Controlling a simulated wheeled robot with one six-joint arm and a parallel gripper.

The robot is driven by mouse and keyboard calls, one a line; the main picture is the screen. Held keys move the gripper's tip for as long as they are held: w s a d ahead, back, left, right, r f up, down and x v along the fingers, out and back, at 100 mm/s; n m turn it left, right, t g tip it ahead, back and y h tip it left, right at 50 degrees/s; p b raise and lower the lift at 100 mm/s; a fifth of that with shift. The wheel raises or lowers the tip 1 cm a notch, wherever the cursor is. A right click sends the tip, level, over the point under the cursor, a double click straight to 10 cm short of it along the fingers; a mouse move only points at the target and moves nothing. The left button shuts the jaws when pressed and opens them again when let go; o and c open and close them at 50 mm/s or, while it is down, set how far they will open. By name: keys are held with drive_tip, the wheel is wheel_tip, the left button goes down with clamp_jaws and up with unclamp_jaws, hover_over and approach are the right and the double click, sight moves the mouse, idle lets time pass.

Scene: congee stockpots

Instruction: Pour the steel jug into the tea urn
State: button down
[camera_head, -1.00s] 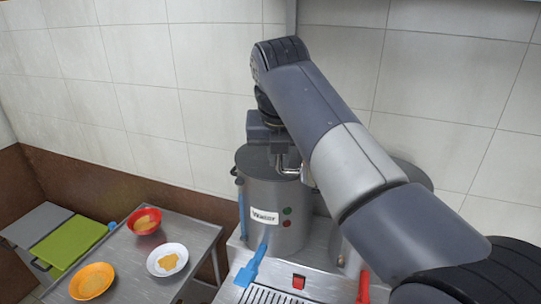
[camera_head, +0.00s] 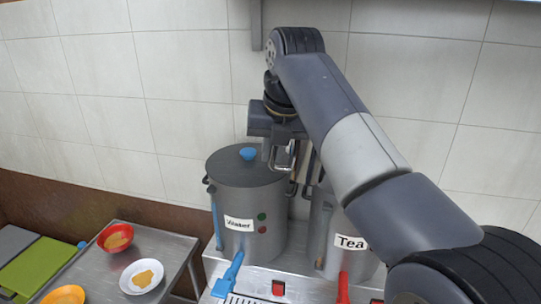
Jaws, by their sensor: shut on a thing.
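The tea urn (camera_head: 336,228) is a steel cylinder labelled "Tea" with a red tap, on the right of the counter. My arm hides its top and right side. My gripper (camera_head: 284,148) is above the gap between the two urns, near the tea urn's upper left. It is shut on the steel jug, of which only a bent steel handle (camera_head: 283,162) shows clearly. The jug's body and mouth are hidden or hard to make out behind my gripper and arm, so its tilt cannot be told.
The water urn (camera_head: 237,195), labelled "Water", stands left with its lid on, topped by a blue knob (camera_head: 248,154). Its blue tap (camera_head: 229,274) juts forward. A steel table (camera_head: 171,255) at left holds bowls. A tiled wall (camera_head: 185,100) is close behind.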

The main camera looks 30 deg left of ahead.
drive_tip(key=shift+r+m+g+y+p, duration=0.4)
drive_tip(key=shift+r+g+y, duration=0.7)
drive_tip(key=shift+r, duration=0.65)
drive_tip(key=r+g+y, duration=0.1)
drive_tip(key=w+d+r+g+y, duration=0.1)
drive_tip(key=r+m+g+y, duration=0.1)
drive_tip(key=shift+w+d+y, duration=0.35)
drive_tip(key=shift+d+y, duration=0.05)
drive_tip(key=w+d+r+m+g+y+b, duration=0.2)
drive_tip(key=w+d+g+y, duration=0.3)
drive_tip(key=w+d+y, duration=0.4)
drive_tip(key=shift+w+d+r+m+b, duration=0.15)
drive_tip(key=shift+w+d+m+b, duration=0.15)
drive_tip(key=shift+m+b, duration=0.35)
drive_tip(key=shift+s, duration=0.1)
idle(1.3)
